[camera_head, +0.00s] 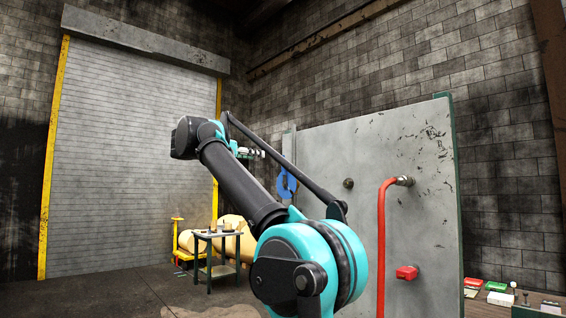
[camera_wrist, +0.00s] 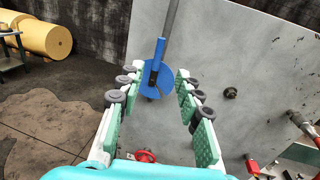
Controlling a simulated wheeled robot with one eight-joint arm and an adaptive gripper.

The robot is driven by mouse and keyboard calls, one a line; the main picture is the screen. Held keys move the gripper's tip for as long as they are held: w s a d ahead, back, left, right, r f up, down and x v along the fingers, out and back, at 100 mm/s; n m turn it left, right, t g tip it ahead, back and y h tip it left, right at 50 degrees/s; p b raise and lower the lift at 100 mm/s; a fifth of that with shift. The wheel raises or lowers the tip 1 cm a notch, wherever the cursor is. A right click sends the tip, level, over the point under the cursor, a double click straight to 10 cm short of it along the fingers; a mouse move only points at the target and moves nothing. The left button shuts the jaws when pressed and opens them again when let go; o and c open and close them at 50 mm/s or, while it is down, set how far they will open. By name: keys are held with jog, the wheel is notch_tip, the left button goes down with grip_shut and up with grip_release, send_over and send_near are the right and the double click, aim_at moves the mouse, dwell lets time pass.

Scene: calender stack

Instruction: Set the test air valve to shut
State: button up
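My gripper (camera_wrist: 160,78) is open, its green-padded fingers spread toward a grey panel (camera_wrist: 220,50). In the head view the gripper (camera_head: 256,153) is partly hidden behind my arm. A small red block-shaped fitting (camera_head: 406,272) is on the panel (camera_head: 430,200), right of a red pipe (camera_head: 383,240); my gripper is well to its left. A red handwheel (camera_wrist: 145,156) shows low between the fingers in the wrist view. I cannot tell which of these is the test air valve, nor its setting.
A small table (camera_head: 217,236) and yellow rolls (camera_head: 236,228) stand left. Several small items lie at lower right.

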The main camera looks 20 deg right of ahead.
aim_at(282, 160)
jog(key=x, duration=1.7)
grip_shut()
